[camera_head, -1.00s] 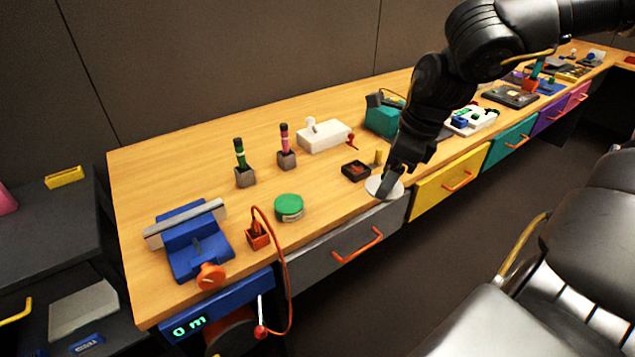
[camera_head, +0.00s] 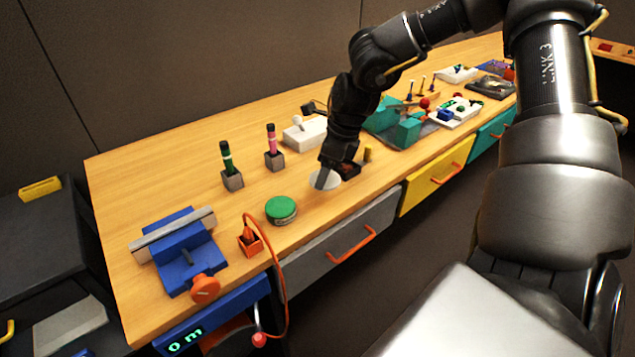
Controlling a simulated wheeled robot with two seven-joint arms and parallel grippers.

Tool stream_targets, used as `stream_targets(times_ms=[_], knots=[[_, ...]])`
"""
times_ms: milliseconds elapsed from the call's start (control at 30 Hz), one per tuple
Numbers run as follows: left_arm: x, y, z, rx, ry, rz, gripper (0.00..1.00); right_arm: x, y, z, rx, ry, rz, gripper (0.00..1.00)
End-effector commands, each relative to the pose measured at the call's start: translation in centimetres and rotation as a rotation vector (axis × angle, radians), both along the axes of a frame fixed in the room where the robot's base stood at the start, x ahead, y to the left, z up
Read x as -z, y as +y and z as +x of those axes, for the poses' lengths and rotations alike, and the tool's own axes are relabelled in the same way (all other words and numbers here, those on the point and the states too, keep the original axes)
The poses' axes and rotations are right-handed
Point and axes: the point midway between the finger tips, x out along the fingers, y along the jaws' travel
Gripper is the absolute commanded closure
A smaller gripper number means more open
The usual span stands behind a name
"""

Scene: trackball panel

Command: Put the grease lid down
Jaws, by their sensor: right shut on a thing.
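The pale grey disc, which looks like the grease lid (camera_head: 331,182), is in the jaws of my right gripper (camera_head: 323,178). The gripper points down and is shut on the disc. The disc is low over the wooden bench top; I cannot tell whether it touches the wood. A round tin with a green top (camera_head: 281,208) stands a short way to the left and nearer the front edge, apart from the disc. My left gripper is not in view.
A blue vise (camera_head: 185,255), an orange holder (camera_head: 249,241) with a cable, and two upright pens in blocks (camera_head: 232,180) stand to the left. A white box with a knob (camera_head: 303,133) is behind the gripper. Bare wood lies between tin and disc.

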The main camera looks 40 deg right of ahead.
Motion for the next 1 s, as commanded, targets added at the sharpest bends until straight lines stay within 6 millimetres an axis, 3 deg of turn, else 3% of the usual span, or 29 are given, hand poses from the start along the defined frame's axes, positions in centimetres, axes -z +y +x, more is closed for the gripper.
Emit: stream_targets(times_ms=[233,433,700,933,967,1000], knots=[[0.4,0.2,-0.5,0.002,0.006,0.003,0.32,2.4,0.3,2.2,-0.003,-0.001,0.0,0.58],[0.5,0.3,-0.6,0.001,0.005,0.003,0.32,2.8,0.4,2.5,-0.003,-0.001,0.0,0.58],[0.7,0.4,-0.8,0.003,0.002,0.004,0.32,6.1,0.4,2.8,-0.001,0.0,0.0,0.58],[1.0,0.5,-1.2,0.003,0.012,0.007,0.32,6.3,0.4,2.8,-0.002,0.0,0.0,0.58],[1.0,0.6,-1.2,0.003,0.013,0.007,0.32,6.3,0.4,2.8,-0.002,0.0,0.0,0.34],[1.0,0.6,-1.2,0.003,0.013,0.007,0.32,6.3,0.4,2.8,-0.002,0.0,0.0,0.29]])
